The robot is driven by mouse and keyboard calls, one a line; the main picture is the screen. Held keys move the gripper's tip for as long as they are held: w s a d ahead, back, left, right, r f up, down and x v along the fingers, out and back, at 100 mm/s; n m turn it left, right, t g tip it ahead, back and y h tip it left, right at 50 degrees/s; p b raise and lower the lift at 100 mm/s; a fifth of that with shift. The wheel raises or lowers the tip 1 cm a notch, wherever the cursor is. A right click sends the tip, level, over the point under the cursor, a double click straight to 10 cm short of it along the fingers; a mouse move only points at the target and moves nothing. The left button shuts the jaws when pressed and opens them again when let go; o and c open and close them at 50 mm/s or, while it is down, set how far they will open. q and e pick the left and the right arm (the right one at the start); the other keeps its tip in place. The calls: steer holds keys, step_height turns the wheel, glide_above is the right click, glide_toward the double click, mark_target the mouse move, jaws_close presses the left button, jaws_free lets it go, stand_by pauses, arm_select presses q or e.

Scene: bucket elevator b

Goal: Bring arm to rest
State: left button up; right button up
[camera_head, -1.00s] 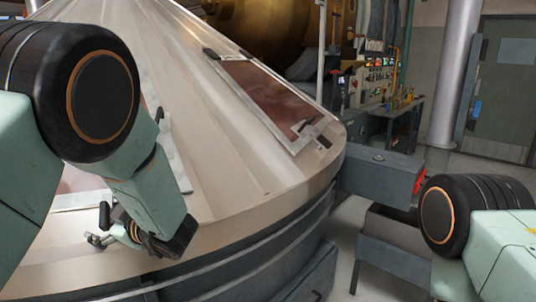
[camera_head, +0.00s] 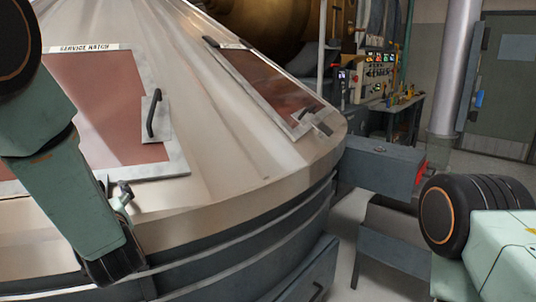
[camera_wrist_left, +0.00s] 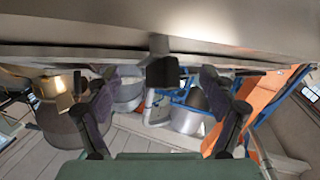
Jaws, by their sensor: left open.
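My left arm (camera_head: 65,195) comes in from the left, bent downward in front of the big cone-shaped machine. My left gripper is mostly hidden behind its own wrist in the head view, where only a small part shows. In the left wrist view my left gripper (camera_wrist_left: 160,108) has its two dark fingers spread apart with nothing between them. My right arm (camera_head: 490,235) shows at the lower right edge; its gripper is out of the picture.
The pale metal cone (camera_head: 225,165) fills the left and middle. It carries a service hatch (camera_head: 178,166) with a black handle (camera_head: 152,112) and a second hatch (camera_head: 290,124). A grey box beam (camera_head: 380,172) juts out at right. A control panel (camera_head: 378,70) stands behind.

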arm_select(q)
steer(key=shift+s+a+m+t+h, duration=0.1)
steer(key=shift+m+t+h, duration=0.55)
steer(key=shift+m+h, duration=0.5)
steer(key=shift+a+m+t+h, duration=0.1)
steer(key=shift+m+t+h, duration=0.6)
steer(key=shift+m, duration=0.85)
steer(key=shift+f+m+h, duration=0.15)
steer(key=shift+m+h, duration=0.25)
steer(key=shift+h, duration=0.15)
